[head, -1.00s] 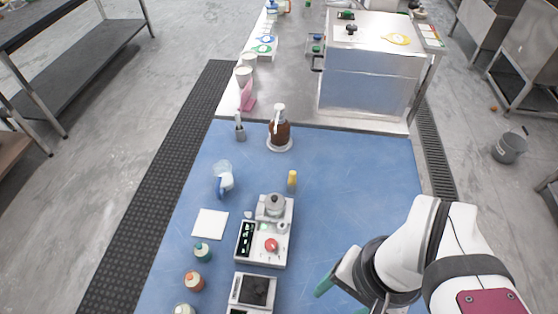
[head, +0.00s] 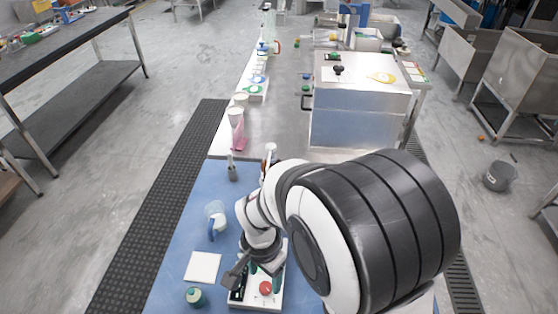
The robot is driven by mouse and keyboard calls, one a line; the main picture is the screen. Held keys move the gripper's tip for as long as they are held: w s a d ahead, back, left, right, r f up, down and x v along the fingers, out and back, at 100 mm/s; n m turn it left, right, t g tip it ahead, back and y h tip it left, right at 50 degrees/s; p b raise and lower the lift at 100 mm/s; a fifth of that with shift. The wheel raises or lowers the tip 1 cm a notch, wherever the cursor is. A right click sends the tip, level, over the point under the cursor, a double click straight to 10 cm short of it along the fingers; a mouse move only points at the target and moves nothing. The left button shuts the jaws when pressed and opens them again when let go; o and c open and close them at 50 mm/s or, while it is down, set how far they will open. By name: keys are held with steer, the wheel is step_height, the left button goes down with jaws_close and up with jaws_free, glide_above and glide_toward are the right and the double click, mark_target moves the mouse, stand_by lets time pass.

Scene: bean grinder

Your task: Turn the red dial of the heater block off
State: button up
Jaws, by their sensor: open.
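The red dial (head: 265,288) sits on the top face of the white heater block (head: 245,306) at the bottom of the head view. My gripper (head: 265,277) is open and points down at the block, its green-tipped fingers close to the dial. One fingertip shows just right of the dial and the other behind it to the left. I cannot tell whether they touch it. My arm and gripper hide the back part of the block and whatever stands on it.
A white square pad (head: 203,267), a teal-capped bottle (head: 195,297) and a clear jug (head: 216,222) stand left of the block on the blue mat (head: 182,235). A grey holder (head: 232,172) and a pink item (head: 238,136) stand farther back. My arm covers the mat's right side.

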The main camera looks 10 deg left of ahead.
mark_target(266, 286)
step_height(266, 286, down, 4)
steer(key=shift+f, duration=0.25)
steer(key=shift+c, duration=0.4)
jaws_close()
